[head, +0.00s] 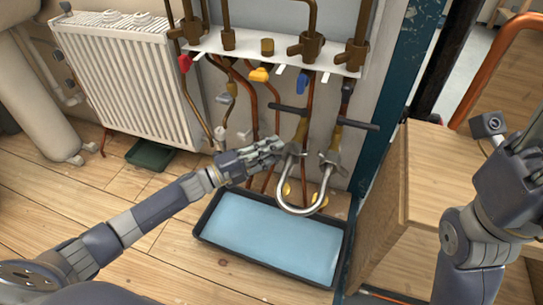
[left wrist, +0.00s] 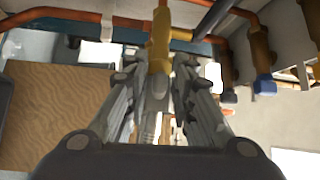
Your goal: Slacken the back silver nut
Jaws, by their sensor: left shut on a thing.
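The silver U-shaped pipe (head: 303,211) hangs below the manifold, with a silver nut at the top of each leg. My left gripper (head: 280,149) reaches in from the left and is shut at the left leg's silver nut (head: 293,150). The other silver nut (head: 331,159) stands free to the right. In the left wrist view my left fingers (left wrist: 158,95) flank a silver piece below a brass fitting (left wrist: 160,45); the fingers hide much of it. My right gripper (head: 512,165) is in the air at the right edge, away from the pipes; its finger opening is unclear.
A black tray (head: 343,250) with blue water sits on the floor under the U-pipe. A wooden cabinet (head: 425,180) stands to the right. A white radiator (head: 130,85) stands at the left. Dark valve handles (head: 357,123) stick out above the nuts. Copper pipes run close behind.

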